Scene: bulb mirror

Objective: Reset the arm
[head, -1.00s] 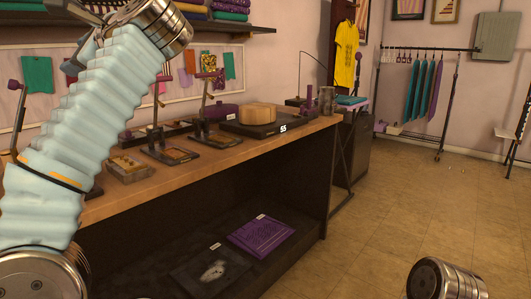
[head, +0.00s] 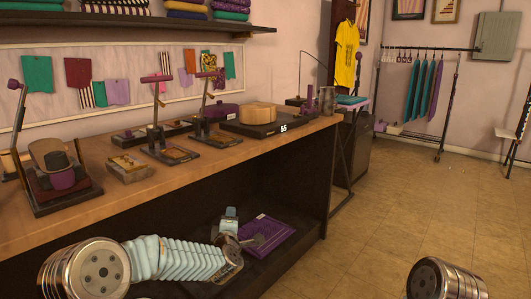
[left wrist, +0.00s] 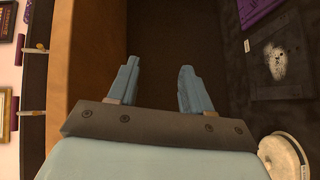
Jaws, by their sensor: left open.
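My left arm comes in low from the left in the head view, in front of the workbench. Its pale blue sleeve (head: 185,259) runs to the right and ends at the left gripper (head: 255,241), which shows small before the lower shelf. In the left wrist view the two fingers of the left gripper (left wrist: 156,88) stand apart with nothing between them. The tips point at a dark area. Of my right arm only a metal joint shows at the bottom right of the head view; the right gripper is out of view.
The wooden workbench (head: 190,178) carries several stands and a dark scale (head: 262,130) with a round wooden block (head: 257,113). A purple printed sheet (head: 283,235) lies on the lower shelf. The floor (head: 385,215) at right is clear.

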